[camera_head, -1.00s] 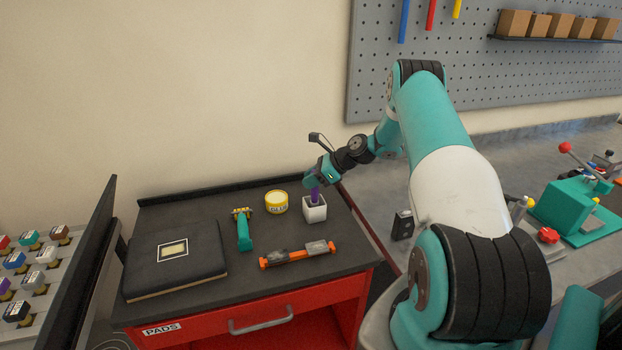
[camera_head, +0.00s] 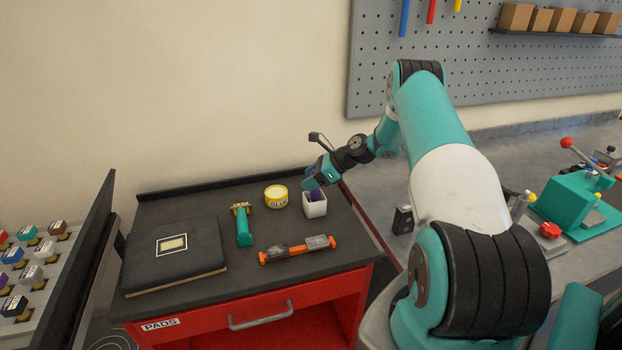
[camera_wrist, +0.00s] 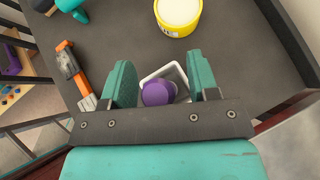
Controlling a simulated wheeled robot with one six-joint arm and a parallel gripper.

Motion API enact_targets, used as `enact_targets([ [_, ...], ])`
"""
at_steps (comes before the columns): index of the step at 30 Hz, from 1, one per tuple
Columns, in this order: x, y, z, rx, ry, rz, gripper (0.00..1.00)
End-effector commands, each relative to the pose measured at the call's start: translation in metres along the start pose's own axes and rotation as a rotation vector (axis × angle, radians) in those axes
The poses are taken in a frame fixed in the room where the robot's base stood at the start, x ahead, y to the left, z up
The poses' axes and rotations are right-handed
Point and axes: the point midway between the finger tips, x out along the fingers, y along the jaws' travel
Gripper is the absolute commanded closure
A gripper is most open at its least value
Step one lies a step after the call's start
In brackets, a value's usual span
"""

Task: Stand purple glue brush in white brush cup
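The white brush cup (camera_head: 315,210) stands upright on the dark cabinet top, and its square rim also shows in the wrist view (camera_wrist: 152,76). The purple glue brush (camera_head: 316,196) is inside the cup with its round purple end (camera_wrist: 156,93) up, and the cup hides its lower part. My gripper (camera_wrist: 164,82) is just above the cup. Its teal fingers are spread on either side of the brush, with a visible gap at the right finger. In the head view my gripper (camera_head: 312,184) partly covers the brush.
A yellow glue tin (camera_head: 276,197) stands behind and left of the cup. A teal-handled tool (camera_head: 244,230) and an orange-ended bar (camera_head: 298,250) lie nearby. A black book (camera_head: 175,258) lies at the left. A workbench (camera_head: 375,190) adjoins at right.

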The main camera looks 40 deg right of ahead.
Motion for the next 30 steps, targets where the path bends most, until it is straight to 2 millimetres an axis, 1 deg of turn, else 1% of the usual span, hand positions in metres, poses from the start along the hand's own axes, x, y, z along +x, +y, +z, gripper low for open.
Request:
enact_targets([
  [5,-0.002,0.000,0.000,0.000,0.000,-0.001,0.45],
  [8,-0.010,-0.001,-0.001,0.000,0.000,-0.003,0.45],
  [10,-0.021,-0.001,-0.001,0.000,0.000,-0.003,0.45],
  [14,-0.050,-0.002,-0.003,-0.001,0.000,-0.007,0.45],
  [18,-0.087,-0.002,-0.003,-0.001,0.001,-0.007,0.45],
  [24,-0.135,-0.001,-0.002,0.000,0.000,-0.005,0.45],
  [27,-0.153,-0.001,-0.002,0.000,0.000,-0.004,0.45],
  [30,-0.165,-0.001,-0.001,-0.001,0.000,-0.002,0.45],
])
